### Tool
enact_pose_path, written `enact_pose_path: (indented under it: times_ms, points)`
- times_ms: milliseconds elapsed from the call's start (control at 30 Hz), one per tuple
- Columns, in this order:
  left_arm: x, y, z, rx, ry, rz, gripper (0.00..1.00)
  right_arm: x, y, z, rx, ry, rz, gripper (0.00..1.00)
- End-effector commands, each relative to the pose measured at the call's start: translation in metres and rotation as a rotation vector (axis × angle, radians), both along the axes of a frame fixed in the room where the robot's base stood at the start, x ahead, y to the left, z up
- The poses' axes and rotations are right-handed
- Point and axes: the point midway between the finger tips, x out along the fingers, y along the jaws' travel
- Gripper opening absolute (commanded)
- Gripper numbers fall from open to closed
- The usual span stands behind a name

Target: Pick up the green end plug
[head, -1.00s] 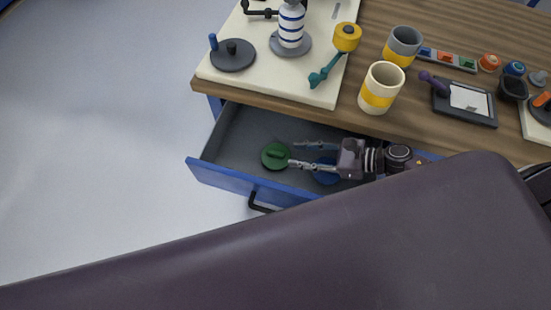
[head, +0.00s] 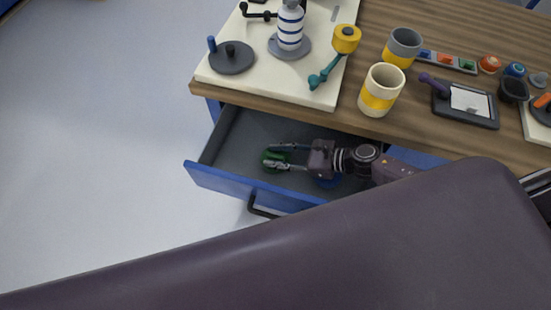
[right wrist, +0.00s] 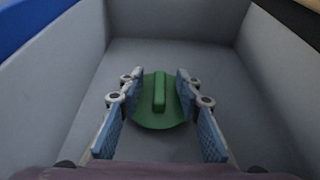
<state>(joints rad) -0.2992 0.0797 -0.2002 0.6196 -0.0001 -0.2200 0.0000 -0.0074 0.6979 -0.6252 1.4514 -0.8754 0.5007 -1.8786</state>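The green end plug (head: 274,159) lies in the open blue drawer (head: 225,181), towards its left end. In the right wrist view the plug is a round green disc with a raised bar handle (right wrist: 159,92). My right gripper (head: 272,156) is inside the drawer with its fingers open on either side of the plug. In the right wrist view, the fingers of the right gripper (right wrist: 159,95) stand apart, with gaps between the pads and the bar. My left gripper does not show.
The drawer walls enclose my right gripper closely. The wooden table (head: 350,124) edge is just behind it. A cream cup with a yellow band (head: 381,90) and a white board (head: 221,79) with a dark disc (head: 232,60) stand near that edge.

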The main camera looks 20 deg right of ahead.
Motion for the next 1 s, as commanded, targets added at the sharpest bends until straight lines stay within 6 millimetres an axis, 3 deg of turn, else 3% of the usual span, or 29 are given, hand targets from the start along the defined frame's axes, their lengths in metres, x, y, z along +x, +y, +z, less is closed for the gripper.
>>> enact_pose_path:
  times_ms: [33,300,767,867,1000]
  points:
    - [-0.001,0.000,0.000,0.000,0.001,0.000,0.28,0.000,0.000,0.000,0.000,0.000,0.000,0.29]
    - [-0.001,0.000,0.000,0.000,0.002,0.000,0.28,0.000,0.000,0.000,0.000,0.000,0.000,0.00]
    - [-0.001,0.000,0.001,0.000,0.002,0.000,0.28,0.000,0.000,0.007,-0.001,-0.003,0.002,0.00]
    - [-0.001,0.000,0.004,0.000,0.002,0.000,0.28,0.000,-0.001,0.017,-0.001,-0.003,0.002,0.00]
    - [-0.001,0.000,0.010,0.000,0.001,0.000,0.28,0.000,-0.001,0.046,-0.002,-0.005,0.005,0.00]
